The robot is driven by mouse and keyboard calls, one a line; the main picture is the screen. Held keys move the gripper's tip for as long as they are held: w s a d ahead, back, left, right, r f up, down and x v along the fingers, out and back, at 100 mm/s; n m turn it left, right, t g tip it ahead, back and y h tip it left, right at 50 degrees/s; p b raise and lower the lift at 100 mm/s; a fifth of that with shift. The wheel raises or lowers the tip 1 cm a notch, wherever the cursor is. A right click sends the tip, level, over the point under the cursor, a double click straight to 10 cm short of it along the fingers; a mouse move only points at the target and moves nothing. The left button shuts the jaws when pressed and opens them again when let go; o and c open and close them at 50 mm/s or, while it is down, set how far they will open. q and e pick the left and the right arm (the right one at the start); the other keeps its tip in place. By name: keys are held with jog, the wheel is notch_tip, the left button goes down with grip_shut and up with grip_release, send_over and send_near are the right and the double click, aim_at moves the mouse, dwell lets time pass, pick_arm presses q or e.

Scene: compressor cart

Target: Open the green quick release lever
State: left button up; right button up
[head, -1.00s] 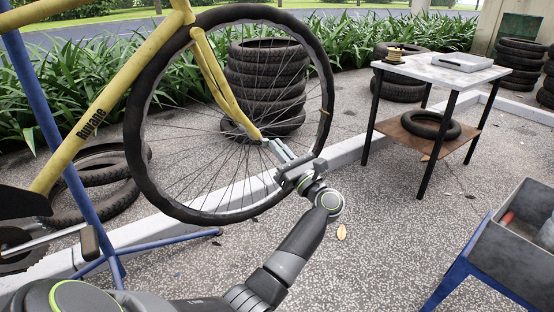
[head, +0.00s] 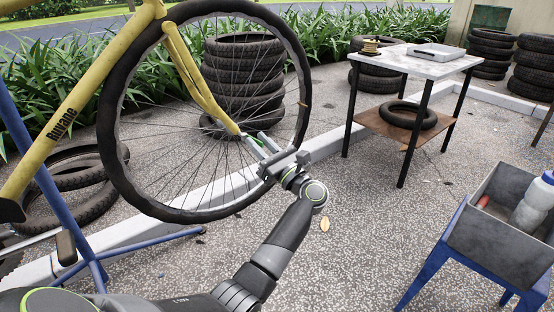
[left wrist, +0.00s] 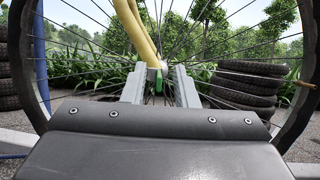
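The green quick release lever (left wrist: 158,80) is at the hub of the bicycle wheel, below the end of the yellow frame tube. In the head view it is too small to make out clearly. My left gripper (head: 259,143) is at the hub from the near right side. The left wrist view shows its two fingers (left wrist: 160,74) apart, one on each side of the lever, with gaps visible between. The yellow bicycle frame (head: 190,70) and the black-tyred wheel (head: 118,150) stand upright. My right gripper is not in view.
A blue stand (head: 45,185) is at the left. Loose tyres (head: 75,205) lie near it, and a tyre stack (head: 243,75) rises behind the wheel. A white-topped table (head: 430,63) stands right of centre. A grey bin (head: 475,235) with a bottle (head: 533,200) is at the lower right.

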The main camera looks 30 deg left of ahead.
pick_arm(q)
jog(key=p+v, duration=0.1)
jog(key=v, duration=1.6)
jog(key=shift+w+r, duration=0.1)
